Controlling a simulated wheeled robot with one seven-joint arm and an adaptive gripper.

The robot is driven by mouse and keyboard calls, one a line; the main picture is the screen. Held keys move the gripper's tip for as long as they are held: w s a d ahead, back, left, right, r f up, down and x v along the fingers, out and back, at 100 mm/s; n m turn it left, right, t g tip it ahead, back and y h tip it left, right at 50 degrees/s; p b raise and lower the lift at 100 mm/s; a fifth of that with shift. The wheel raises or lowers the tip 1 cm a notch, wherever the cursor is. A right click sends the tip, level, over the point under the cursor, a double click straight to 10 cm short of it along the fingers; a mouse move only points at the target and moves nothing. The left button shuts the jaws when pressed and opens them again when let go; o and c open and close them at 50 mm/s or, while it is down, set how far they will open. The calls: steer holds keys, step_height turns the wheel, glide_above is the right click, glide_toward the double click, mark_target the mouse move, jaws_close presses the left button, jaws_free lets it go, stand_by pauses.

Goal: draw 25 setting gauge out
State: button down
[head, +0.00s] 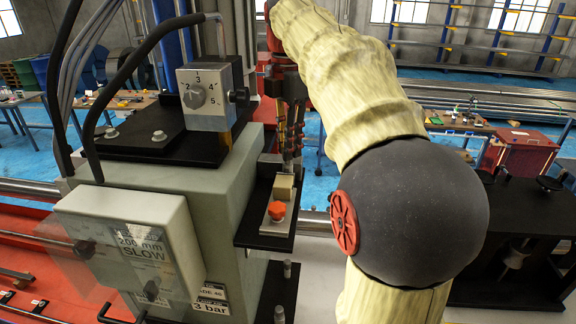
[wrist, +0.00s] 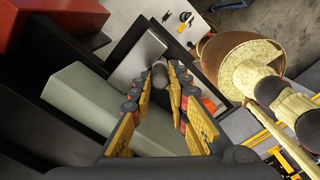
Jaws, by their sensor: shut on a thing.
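My gripper (head: 290,140) is over the black shelf on the side of the grey-green machine, pointing down. The wrist view shows its two fingers (wrist: 162,78), with yellow pads, closed on a dark, knurled round end, which I take to be the 25 setting gauge (wrist: 159,74). The fingers touch it from both sides near their tips. The markings on the gauge cannot be read. Its far end is hidden, so I cannot tell how deep it sits. In the head view I cannot make out the gauge among the fingers.
The machine housing (head: 215,180) stands directly left, with a numbered dial box (head: 208,92) on top. A workbench (head: 455,123) stands farther back right.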

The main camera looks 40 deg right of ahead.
steer(key=shift+r+p, duration=2.65)
steer(key=shift+r, duration=0.2)
